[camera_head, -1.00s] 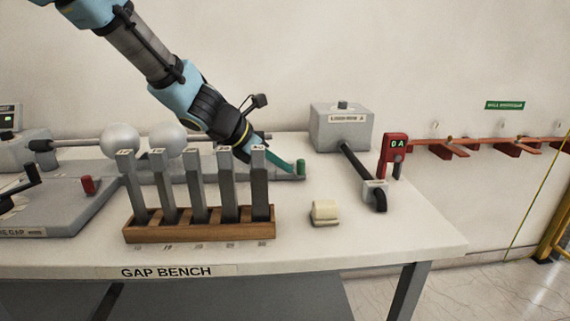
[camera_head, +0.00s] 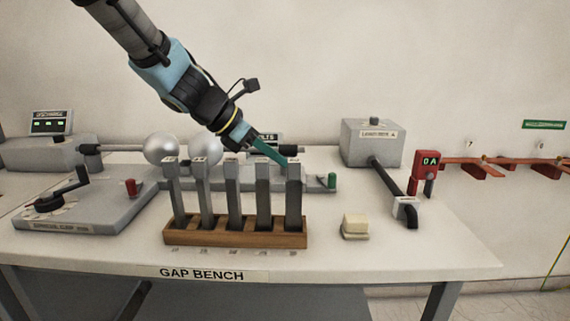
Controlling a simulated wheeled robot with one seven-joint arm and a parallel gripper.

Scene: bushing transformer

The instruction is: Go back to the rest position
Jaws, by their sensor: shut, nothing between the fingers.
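My gripper (camera_head: 279,159) is at the end of the blue and black arm that comes down from the upper left. Its teal fingers are shut with nothing between them. The fingertips show just behind and above the right end of the row of grey upright bars (camera_head: 233,195). Whether they touch a bar cannot be told from this view. The bars stand in a wooden rack (camera_head: 236,238) on the gap bench (camera_head: 120,254).
Two metal spheres (camera_head: 161,149) stand behind the rack. A crank box (camera_head: 90,212) is at left, and a grey box (camera_head: 371,143) with a black cable at right. A cream block (camera_head: 355,223) and a red meter (camera_head: 427,163) are nearby. The bench's front right is clear.

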